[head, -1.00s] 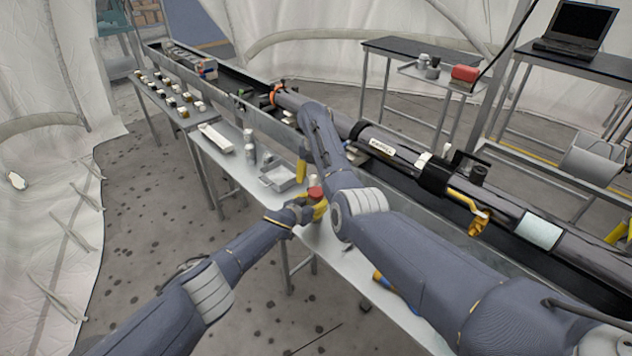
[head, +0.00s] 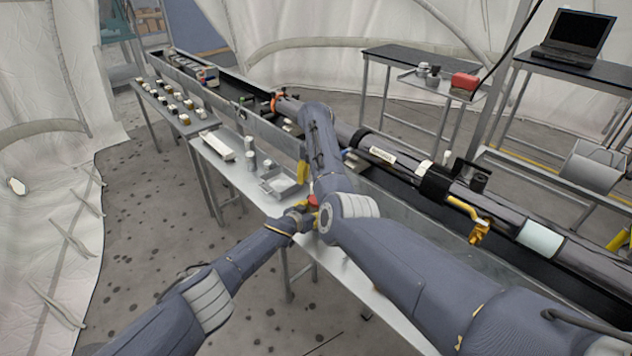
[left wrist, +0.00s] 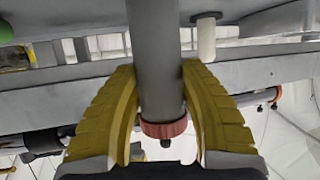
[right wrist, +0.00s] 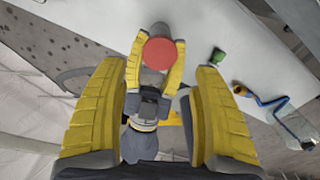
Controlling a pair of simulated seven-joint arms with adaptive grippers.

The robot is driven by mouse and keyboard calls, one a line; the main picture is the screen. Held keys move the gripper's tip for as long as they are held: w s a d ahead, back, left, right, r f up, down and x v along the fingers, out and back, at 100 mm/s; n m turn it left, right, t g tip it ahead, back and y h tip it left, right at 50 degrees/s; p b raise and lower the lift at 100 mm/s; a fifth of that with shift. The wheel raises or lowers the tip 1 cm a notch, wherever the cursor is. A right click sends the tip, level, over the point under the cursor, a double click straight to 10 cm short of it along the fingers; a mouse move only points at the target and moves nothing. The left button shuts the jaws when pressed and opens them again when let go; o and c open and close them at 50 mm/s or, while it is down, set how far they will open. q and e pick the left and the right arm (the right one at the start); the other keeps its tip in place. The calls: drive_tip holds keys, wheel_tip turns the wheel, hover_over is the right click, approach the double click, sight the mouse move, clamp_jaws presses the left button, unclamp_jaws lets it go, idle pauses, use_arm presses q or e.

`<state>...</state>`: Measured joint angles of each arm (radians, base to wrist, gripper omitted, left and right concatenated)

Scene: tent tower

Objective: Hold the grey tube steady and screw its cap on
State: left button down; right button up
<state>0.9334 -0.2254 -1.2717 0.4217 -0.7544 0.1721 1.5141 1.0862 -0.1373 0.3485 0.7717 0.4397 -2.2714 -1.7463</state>
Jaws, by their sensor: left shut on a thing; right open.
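The grey tube (left wrist: 155,60) is clamped between the two yellow fingers of my left gripper (left wrist: 160,100). A red cap (left wrist: 163,128) sits at one end of the tube; I cannot tell how tightly it is seated. In the head view the cap (head: 312,200) shows beside my right arm, with my left gripper (head: 318,214) around the tube just below. In the right wrist view the round red top of the cap (right wrist: 158,52) faces me. My right gripper (right wrist: 206,75) is open and empty, apart from the cap. In the head view only a yellow part of it (head: 302,172) shows.
The white table (head: 345,280) lies beneath. A metal tray (head: 279,184), a long white tray (head: 217,145) and small bottles (head: 250,152) stand on it. A green item (right wrist: 218,56) and a yellow-and-blue item (right wrist: 262,100) lie nearby. A long trough with dark tubing (head: 410,172) runs behind.

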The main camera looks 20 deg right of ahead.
drive_tip(key=shift+f, duration=3.8)
drive_tip(key=shift+c, duration=0.4)
drive_tip(key=c, duration=1.3)
drive_tip(key=o, duration=1.3)
drive_tip(key=shift+r, duration=0.1)
drive_tip(key=shift+r, duration=2.2)
drive_tip(key=shift+o, duration=0.4)
